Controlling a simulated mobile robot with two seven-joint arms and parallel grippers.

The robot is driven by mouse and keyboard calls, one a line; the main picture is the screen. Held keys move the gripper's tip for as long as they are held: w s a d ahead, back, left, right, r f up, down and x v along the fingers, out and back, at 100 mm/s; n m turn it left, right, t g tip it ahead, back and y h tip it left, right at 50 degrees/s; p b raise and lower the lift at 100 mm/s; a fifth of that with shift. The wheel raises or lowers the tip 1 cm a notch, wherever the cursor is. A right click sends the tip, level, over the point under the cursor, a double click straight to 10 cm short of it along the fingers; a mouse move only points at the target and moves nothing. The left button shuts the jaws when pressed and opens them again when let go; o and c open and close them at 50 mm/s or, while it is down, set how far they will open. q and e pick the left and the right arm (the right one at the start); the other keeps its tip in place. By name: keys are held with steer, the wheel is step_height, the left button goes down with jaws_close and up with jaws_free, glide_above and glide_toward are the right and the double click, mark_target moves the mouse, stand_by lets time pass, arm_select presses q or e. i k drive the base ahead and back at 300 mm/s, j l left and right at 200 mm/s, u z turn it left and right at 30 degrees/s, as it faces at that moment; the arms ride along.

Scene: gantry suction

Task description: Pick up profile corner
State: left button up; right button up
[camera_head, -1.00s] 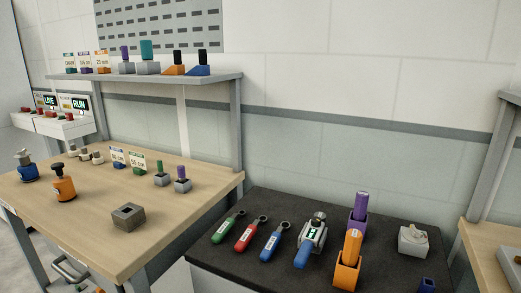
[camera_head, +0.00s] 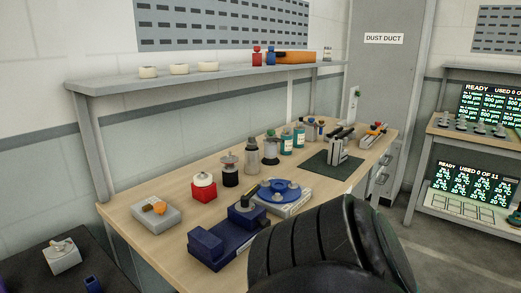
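I cannot pick out a profile corner for certain. A small pale grey block with a raised top (camera_head: 62,256) sits on the dark bench at the lower left. A grey block with an orange piece on it (camera_head: 153,211) lies on the near left of the wooden bench. A dark ribbed part, which looks like my own arm, covers the bottom middle and hides part of the bench front. Neither gripper's fingers show.
The wooden bench (camera_head: 130,205) holds a blue block fixture (camera_head: 215,243), a blue round plate (camera_head: 278,190), several bottles and a dark green mat (camera_head: 322,168). A shelf (camera_head: 110,84) hangs above. Screens and racks stand at the right, with open floor before them.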

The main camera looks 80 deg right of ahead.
mark_target(337, 155)
steer(key=z, duration=2.95)
steer(key=i+l+u, duration=0.15)
steer(key=u, duration=1)
steer(key=l+u, duration=0.7)
steer(key=l, duration=0.15)
steer(key=l+u, duration=0.2)
steer(key=l, duration=0.25)
steer(key=k+l+u, duration=0.15)
steer(key=l, duration=0.3)
steer(key=k+l+u, duration=0.1)
steer(key=l, duration=0.4)
steer(key=k+l, duration=0.1)
steer(key=l, duration=0.35)
steer(key=u, duration=0.05)
